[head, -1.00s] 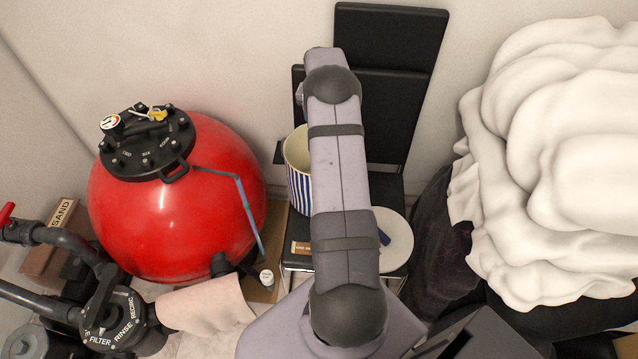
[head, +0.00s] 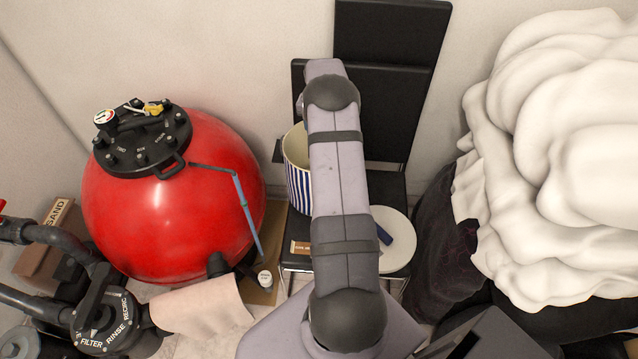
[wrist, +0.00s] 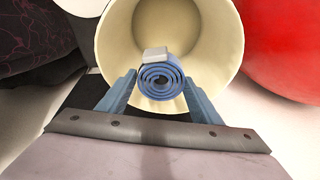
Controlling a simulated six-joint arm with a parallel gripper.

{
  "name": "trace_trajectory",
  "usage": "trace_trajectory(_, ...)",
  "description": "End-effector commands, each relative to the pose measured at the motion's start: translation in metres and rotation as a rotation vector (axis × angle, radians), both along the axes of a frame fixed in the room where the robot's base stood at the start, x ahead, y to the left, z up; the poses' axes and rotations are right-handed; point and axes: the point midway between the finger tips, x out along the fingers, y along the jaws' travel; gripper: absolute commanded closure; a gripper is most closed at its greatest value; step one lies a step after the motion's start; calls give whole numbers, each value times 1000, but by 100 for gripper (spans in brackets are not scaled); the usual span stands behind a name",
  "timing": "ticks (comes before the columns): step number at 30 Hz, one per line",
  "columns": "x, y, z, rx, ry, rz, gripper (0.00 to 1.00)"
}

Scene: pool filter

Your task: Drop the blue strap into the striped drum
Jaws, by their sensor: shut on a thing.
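The striped drum (head: 297,185) stands on a black chair, blue and white outside and cream inside, partly behind my arm in the head view. In the wrist view its round mouth (wrist: 218,38) opens just beyond my fingers. My gripper (wrist: 159,82) is shut on the blue strap (wrist: 160,88), a rolled coil with a pale grey buckle at its upper edge. The strap appears in front of the drum's opening, overlapping its lower rim; I cannot tell the height between them. In the head view my gripper and the strap are hidden.
A white plate (head: 398,250) with a dark blue item (head: 384,235) lies right of my arm. A small brown box (head: 300,247) is on the seat. The red filter tank (head: 150,220) stands left, white cloth heaped (head: 545,160) right. The chair back (head: 385,115) rises behind.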

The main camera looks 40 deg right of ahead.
Motion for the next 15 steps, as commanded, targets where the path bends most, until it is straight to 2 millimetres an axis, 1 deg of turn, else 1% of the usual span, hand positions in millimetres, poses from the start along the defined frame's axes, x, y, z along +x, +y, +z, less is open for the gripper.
trace_trajectory(1,0,0,0,0,0,0,59)
trace_trajectory(2,0,0,0,0,0,0,39)
trace_trajectory(3,0,0,0,0,0,0,29)
trace_trajectory(4,0,0,0,0,0,0,22)
trace_trajectory(5,0,0,0,0,0,0,19)
trace_trajectory(15,0,0,2,-1,-1,0,19)
